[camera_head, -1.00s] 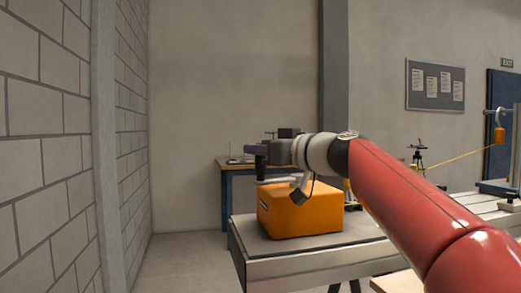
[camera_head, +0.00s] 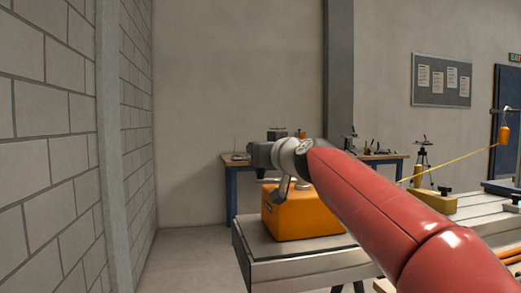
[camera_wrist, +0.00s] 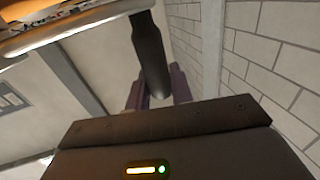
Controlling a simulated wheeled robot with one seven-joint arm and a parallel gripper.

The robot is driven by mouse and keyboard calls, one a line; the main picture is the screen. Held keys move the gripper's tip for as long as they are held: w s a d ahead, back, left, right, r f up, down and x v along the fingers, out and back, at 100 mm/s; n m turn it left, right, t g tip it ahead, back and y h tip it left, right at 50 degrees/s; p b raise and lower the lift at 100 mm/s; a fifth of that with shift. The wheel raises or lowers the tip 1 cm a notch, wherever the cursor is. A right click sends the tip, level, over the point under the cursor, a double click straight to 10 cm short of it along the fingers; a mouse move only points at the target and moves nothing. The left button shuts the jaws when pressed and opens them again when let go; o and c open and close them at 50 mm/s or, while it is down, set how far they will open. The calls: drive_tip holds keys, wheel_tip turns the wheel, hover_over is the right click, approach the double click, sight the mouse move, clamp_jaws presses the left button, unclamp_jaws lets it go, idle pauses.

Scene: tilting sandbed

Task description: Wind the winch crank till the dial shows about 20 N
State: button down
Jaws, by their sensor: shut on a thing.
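The orange winch housing (camera_head: 303,213) sits on a grey bench in the head view, partly behind my red arm. My gripper (camera_wrist: 157,90) shows purple fingers closed around the dark crank grip (camera_wrist: 148,45) in the wrist view. In the head view the wrist is above the housing, and its dark body hides the fingers and the grip. A pale piece that looks like the crank arm (camera_head: 268,181) shows just below the wrist. A yellow line (camera_head: 450,164) runs up to an orange hanging unit (camera_head: 503,134) at the far right. No dial face can be read.
The grey bench (camera_head: 290,268) extends right, with a yellow block (camera_head: 436,201) on it. A blue-legged table (camera_head: 231,196) stands behind. A block wall (camera_head: 50,130) is at the left. Floor is clear between wall and bench.

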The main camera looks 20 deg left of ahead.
drive_tip(key=c, duration=1.3)
unclamp_jaws()
drive_tip(key=shift+w, duration=0.1)
drive_tip(key=b+v, duration=0.3)
drive_tip(key=v, duration=0.3)
drive_tip(key=shift+s+d+f+b, duration=0.1)
drive_tip(key=shift+s+d+b, duration=0.2)
drive_tip(key=shift+b, duration=0.1)
drive_tip(key=shift+s+d, duration=0.35)
